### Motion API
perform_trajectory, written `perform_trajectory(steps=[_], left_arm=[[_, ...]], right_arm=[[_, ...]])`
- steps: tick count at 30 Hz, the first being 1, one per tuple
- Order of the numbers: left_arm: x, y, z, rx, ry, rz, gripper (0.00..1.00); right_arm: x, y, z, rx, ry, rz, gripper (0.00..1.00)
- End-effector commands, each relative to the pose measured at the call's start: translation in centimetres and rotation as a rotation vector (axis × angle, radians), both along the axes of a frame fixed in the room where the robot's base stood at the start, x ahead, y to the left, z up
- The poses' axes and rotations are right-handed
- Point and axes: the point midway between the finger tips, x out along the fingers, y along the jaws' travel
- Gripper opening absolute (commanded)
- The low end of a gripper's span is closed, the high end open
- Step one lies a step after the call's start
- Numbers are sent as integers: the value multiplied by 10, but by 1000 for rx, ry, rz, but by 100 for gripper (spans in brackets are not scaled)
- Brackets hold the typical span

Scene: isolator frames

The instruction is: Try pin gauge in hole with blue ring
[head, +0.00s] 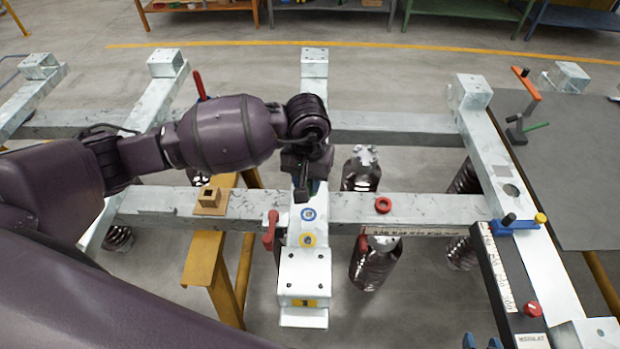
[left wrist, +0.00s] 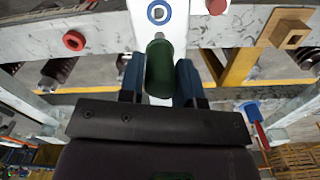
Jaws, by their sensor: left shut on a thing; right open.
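My left gripper (head: 304,192) is above the middle beam, beside the hole with the blue ring (head: 308,214). In the left wrist view my left gripper (left wrist: 160,82) is shut on the green pin gauge (left wrist: 159,62), held between its two blue fingers. The gauge's free end points toward the blue ring (left wrist: 158,12), with a gap in the picture; its height above the beam is unclear. In the head view the arm mostly hides the gauge. A yellow ring (head: 308,240) lies just nearer on the beam. Two blue fingertips of my right gripper (head: 482,343) show apart at the bottom edge.
A red ring (head: 383,205) and a wooden block with a square hole (head: 210,200) sit on the cross beam. A red-handled clamp (head: 269,232) stands left of the rings. A black labelled bar (head: 505,285) lies at right. A grey table (head: 575,180) is further right.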

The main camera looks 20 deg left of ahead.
Motion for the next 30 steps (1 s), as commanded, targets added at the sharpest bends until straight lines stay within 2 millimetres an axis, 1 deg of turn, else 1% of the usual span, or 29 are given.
perform_trajectory(steps=[5,11,24,30], left_arm=[[0,0,-3,0,0,-12,9],[0,0,-14,-1,1,-11,9],[0,0,-47,1,1,-11,9],[0,0,-44,-1,-1,-10,9]], right_arm=[[0,1,0,4,-2,-1,43],[-1,3,-3,7,0,-4,43],[-9,2,-25,8,30,-7,43],[-2,3,-17,5,15,-2,43]])
